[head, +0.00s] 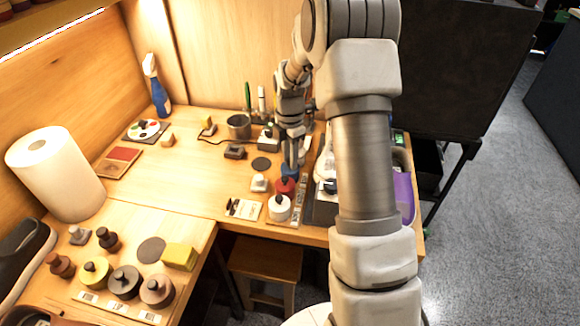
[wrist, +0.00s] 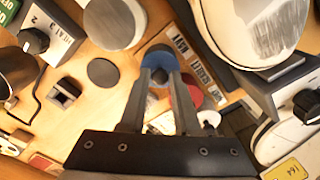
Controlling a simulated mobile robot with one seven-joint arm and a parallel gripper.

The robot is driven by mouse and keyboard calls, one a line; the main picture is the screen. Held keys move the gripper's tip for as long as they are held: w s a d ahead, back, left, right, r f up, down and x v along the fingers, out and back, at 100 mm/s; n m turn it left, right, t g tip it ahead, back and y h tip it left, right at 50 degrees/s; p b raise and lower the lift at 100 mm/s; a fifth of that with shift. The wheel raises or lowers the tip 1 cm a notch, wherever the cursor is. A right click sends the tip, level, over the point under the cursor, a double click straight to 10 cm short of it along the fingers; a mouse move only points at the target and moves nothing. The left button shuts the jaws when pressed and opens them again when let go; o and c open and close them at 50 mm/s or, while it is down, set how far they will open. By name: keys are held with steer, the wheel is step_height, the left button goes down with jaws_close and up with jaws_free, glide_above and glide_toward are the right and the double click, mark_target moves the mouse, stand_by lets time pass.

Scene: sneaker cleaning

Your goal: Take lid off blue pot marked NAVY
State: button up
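The blue pot (head: 290,169) stands on the right side of the bench, behind the red pot (head: 285,187) and the white pot (head: 279,207). In the wrist view the blue pot (wrist: 160,56) shows as a blue round top beside a strip label reading NAVY (wrist: 180,44). My gripper (head: 290,160) points down over it. In the wrist view the two fingers of my gripper (wrist: 163,70) reach down to the blue top, with a dark knob between them. A gap shows between the fingers, but I cannot tell whether they touch the knob. The lid appears seated on the pot.
A dark round disc (head: 261,163) lies flat left of the blue pot. A sneaker in a dark tray (head: 324,207) is close on the right. The bench's middle left is fairly clear.

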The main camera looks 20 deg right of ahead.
jaws_close()
steer(key=shift+r, duration=0.15)
